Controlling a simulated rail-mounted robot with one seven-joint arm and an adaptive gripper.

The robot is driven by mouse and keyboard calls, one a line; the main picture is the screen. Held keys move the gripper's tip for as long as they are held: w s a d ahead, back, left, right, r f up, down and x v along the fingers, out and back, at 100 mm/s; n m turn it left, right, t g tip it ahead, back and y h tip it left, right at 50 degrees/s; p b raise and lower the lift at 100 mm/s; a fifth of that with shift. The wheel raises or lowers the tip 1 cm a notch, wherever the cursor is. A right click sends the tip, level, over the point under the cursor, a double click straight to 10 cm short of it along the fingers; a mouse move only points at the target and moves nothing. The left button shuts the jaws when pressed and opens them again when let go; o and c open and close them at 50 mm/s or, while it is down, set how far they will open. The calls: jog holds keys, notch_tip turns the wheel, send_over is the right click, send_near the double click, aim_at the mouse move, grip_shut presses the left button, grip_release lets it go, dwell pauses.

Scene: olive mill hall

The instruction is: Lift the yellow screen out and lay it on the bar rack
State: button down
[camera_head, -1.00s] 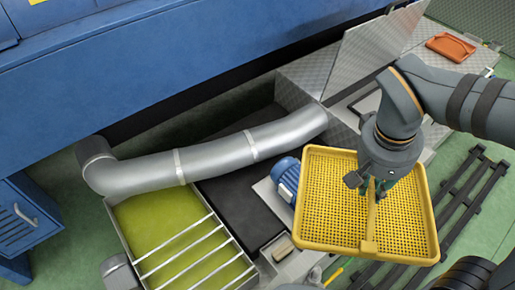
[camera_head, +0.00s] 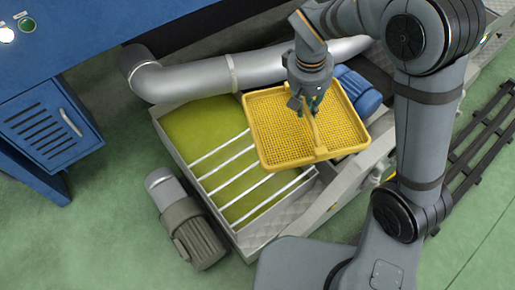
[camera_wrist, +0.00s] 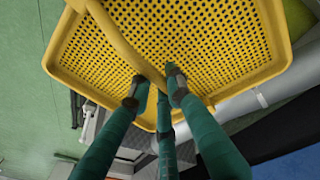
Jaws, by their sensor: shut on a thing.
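The yellow screen (camera_head: 275,133) is a shallow perforated tray with a raised rim and a handle bar across its middle. My gripper (camera_head: 309,104) is shut on this handle bar and carries the screen roughly level. In the wrist view the green fingers (camera_wrist: 160,85) close around the handle of the screen (camera_wrist: 205,30). The bar rack (camera_head: 232,172), a row of white bars, lies over a basin of green paste. The screen overlaps the rack's upper right end in the head view, and its height above the bars is hard to tell.
A silver pipe (camera_head: 200,80) runs behind the basin (camera_head: 185,165), and a blue motor (camera_head: 358,92) sits just right of the screen. A grey motor (camera_head: 190,225) stands at the basin's left. A dark slatted frame (camera_head: 480,145) lies on the green floor at right.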

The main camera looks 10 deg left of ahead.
aim_at(283, 121)
jog(key=shift+n, duration=0.9)
jog(key=a+f+b, duration=0.1)
jog(key=a+f, duration=0.1)
jog(key=f, duration=0.1)
jog(key=w+a+f+b, duration=0.1)
jog(key=a+f+b, duration=0.1)
jog(key=f, duration=0.2)
jog(key=w+a+f+b, duration=0.1)
jog(key=a+f, duration=0.1)
jog(key=f, duration=0.1)
jog(key=shift+w+f, duration=0.2)
jog(key=a+f+n+b, duration=0.1)
jog(key=a+f+b, duration=0.1)
jog(key=f+b, duration=0.2)
jog(key=a+f+n+b, duration=0.1)
jog(key=a+f+b, duration=0.2)
jog(key=f, duration=0.6)
jog(key=a+f+y+b, duration=0.1)
jog(key=a+f+b, duration=0.2)
jog(key=f+b, duration=0.3)
jog(key=shift+w+a+f+n, duration=0.3)
jog(key=shift+f+n, duration=0.1)
jog(key=shift+f, duration=0.2)
jog(key=shift+f+b, duration=0.55)
jog(key=shift+b, duration=0.05)
jog(key=c, duration=1.6)
grip_release()
jog(key=shift+d, duration=0.1)
jog(key=shift+o, duration=0.2)
jog(key=shift+s, duration=0.1)
